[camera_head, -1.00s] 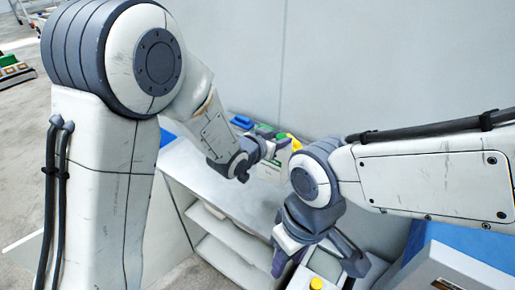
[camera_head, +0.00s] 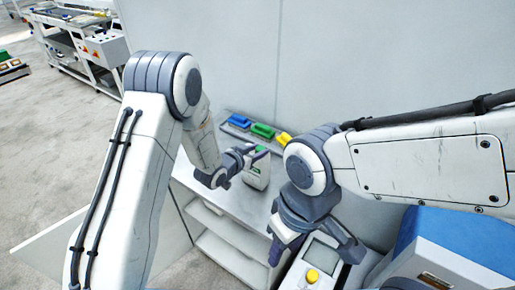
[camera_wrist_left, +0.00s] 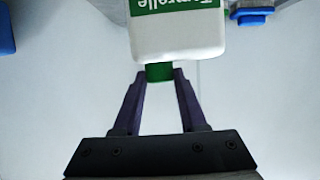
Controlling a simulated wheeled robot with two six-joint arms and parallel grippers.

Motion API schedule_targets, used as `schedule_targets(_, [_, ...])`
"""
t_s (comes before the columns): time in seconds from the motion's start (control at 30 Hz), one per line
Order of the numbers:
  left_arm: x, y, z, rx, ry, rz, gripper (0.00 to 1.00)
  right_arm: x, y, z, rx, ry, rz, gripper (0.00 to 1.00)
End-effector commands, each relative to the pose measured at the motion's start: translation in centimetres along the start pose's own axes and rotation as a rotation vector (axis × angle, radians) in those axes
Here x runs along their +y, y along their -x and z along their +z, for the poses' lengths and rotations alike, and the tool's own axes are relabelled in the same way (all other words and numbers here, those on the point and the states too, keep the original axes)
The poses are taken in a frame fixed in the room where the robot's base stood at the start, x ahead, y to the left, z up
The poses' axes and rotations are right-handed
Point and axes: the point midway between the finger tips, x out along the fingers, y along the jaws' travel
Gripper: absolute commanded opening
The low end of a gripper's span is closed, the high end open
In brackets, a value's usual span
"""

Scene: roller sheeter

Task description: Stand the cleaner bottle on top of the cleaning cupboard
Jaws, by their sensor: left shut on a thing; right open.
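The cleaner bottle (camera_head: 257,172) is white with a green label; the left wrist view shows it too (camera_wrist_left: 178,38). My left gripper (camera_head: 248,153) is shut on its green neck, and the two fingers meet there in the left wrist view (camera_wrist_left: 161,80). The bottle looks about upright over the top of the cleaning cupboard (camera_head: 240,203); I cannot tell whether its base touches. The cupboard is light grey with open shelves below. My right gripper (camera_head: 314,250) is open and empty, to the right of the cupboard, near a device with a yellow button.
Blue (camera_head: 239,121), green (camera_head: 263,130) and yellow (camera_head: 283,139) brushes lie in a tray behind the bottle, by the wall. An open cupboard door (camera_head: 60,240) stands at the left. The device with the yellow button (camera_head: 311,276) is at the lower right. The cupboard top's front is clear.

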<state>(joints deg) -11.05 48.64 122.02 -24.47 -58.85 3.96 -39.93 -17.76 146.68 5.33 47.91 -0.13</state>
Motion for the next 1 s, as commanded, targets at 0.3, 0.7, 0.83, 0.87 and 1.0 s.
schedule_targets(0.3, [-0.1,-0.1,-0.2,0.011,-0.003,-0.001,0.00,0.0,-0.2,0.0,0.000,0.000,0.000,0.45])
schedule_targets(0.7, [0.0,-0.1,0.1,0.001,-0.001,0.000,0.71,0.0,-0.2,0.0,0.000,-0.001,0.000,0.45])
schedule_targets(0.83, [-0.1,0.3,0.0,0.002,-0.001,-0.001,0.71,0.0,-0.2,0.0,0.000,0.000,0.000,0.45])
schedule_targets(0.87, [-0.1,0.7,0.0,0.003,-0.001,-0.002,0.71,0.0,-0.4,0.0,0.000,-0.001,0.000,0.45])
schedule_targets(1.0, [-0.1,3.1,0.2,0.003,-0.001,-0.003,0.71,0.1,-1.4,0.1,0.000,-0.002,0.000,0.45])
